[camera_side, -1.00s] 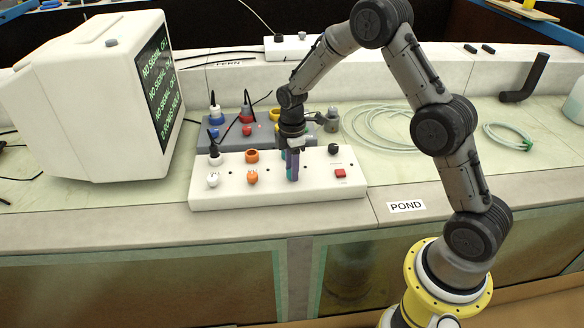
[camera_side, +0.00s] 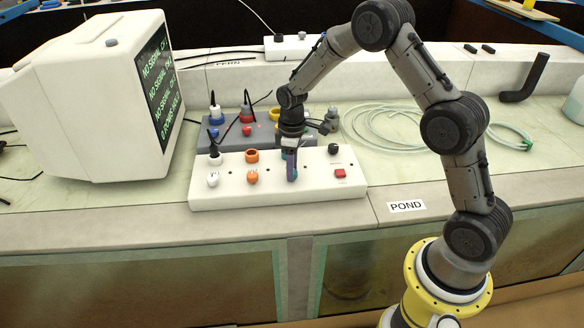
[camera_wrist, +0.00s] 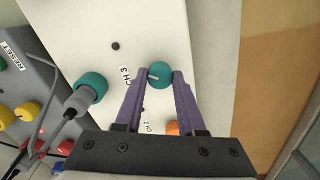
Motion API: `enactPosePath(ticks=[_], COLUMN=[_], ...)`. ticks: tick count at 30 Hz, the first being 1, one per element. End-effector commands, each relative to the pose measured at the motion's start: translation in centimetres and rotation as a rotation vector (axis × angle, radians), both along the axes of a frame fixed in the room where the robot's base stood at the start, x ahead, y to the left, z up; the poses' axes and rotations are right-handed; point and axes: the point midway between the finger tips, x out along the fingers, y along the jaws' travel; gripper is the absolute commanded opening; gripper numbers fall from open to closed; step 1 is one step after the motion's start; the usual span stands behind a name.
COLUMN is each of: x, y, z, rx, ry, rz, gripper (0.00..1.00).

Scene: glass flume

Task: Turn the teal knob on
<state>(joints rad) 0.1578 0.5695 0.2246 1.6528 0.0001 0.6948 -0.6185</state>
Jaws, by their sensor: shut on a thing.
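The teal knob (camera_wrist: 160,75) is on the white panel (camera_wrist: 95,22), near its edge, in the wrist view. It is round with a light pointer line on its face. The two purple fingers of my gripper (camera_wrist: 161,76) are shut on its opposite sides. In the side view my gripper (camera_side: 292,172) points down onto the white panel (camera_side: 225,197), and the teal knob is mostly hidden by the fingers. The label CH 3 (camera_wrist: 125,75) is printed beside the knob.
A teal socket with a grey plug (camera_wrist: 88,90) is near the fingers. A grey box (camera_side: 235,137) with cables stands behind; a monitor (camera_side: 85,95) is at left.

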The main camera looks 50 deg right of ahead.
Motion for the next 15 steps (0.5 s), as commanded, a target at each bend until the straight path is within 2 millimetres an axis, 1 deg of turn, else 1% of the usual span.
enactPosePath(ticks=[15], x=[0.01], y=[0.00], z=[0.15], rx=[-0.001], ry=[-0.001], rz=[-0.491], gripper=[0.00])
